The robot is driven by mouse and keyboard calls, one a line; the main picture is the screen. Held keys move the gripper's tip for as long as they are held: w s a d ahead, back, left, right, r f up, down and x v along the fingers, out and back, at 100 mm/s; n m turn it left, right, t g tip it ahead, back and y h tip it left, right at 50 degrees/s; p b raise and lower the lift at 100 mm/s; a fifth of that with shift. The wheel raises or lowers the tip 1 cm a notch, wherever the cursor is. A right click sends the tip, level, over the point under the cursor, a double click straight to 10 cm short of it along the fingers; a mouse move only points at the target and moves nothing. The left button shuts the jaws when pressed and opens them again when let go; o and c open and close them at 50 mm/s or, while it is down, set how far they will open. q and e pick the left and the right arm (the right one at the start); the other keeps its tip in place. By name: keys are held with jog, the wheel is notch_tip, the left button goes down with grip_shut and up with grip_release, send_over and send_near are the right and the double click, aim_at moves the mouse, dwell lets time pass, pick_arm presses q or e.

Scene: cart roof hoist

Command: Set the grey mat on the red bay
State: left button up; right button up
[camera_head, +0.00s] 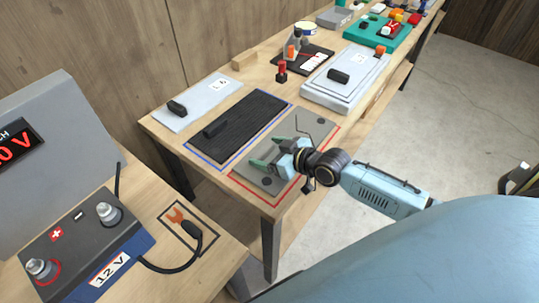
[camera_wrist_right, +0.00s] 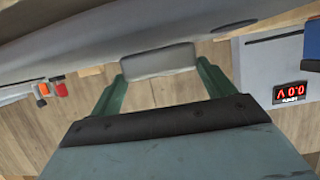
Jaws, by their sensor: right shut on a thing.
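The grey mat (camera_head: 310,128) is a flat panel over the red bay (camera_head: 262,199), a red outline at the near right of the bench. The outline shows along the mat's near and right edges. I cannot tell whether the mat touches the bench. My right gripper (camera_head: 271,150) is over the mat, its green fingers shut on the mat's grey handle. In the right wrist view, the grey handle (camera_wrist_right: 158,60) sits between the two fingertips, and the mat's grey underside or top spans the upper part. My left gripper is not in view.
A black ribbed mat (camera_head: 252,117) with a handle lies in the blue outline beside it. A pale panel (camera_head: 199,104) lies at the left, and stacked white panels (camera_head: 345,88) further right. A 12 V unit (camera_head: 85,240) stands on the nearer bench.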

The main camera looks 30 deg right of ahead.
jog(key=shift+w+f, duration=0.1)
jog(key=shift+f, duration=0.45)
jog(key=shift+f, duration=0.15)
jog(key=o, duration=1.2)
jog(key=shift+o, duration=0.2)
jog(key=p+v, duration=0.1)
jog(key=v, duration=1.1)
jog(key=shift+d, duration=0.1)
